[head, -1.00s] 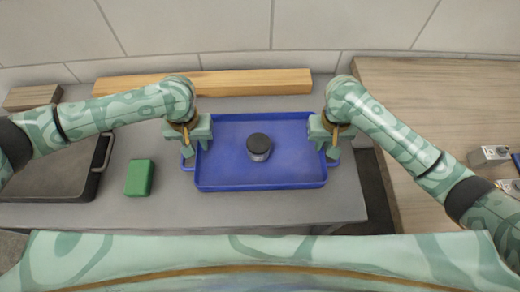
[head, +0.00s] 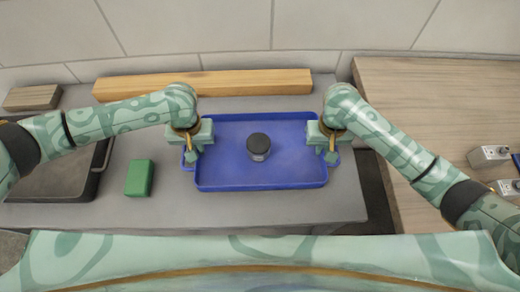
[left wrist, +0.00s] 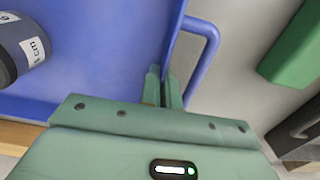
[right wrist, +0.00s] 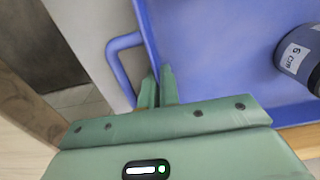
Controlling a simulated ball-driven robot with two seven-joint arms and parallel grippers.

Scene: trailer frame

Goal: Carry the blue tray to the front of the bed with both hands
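The blue tray (head: 225,178) lies flat on the grey worktop. A dark round can with a pale label (head: 259,147) stands in it, near the middle. My left gripper (head: 193,157) is at the tray's left side; in the left wrist view its fingers (left wrist: 163,88) are close together with the side wall between them, beside the handle loop (left wrist: 212,45). My right gripper (head: 328,155) is at the right side; in the right wrist view its fingers (right wrist: 158,88) pinch that side wall beside the other handle (right wrist: 113,62). Both handle loops look empty.
A green block (head: 139,178) and a dark pan (head: 60,172) lie left of the tray on the worktop (head: 280,207). A wooden beam (head: 205,84) lies behind it. A wooden table (head: 430,110) with small grey metal boxes (head: 489,155) stands right, across a dark gap.

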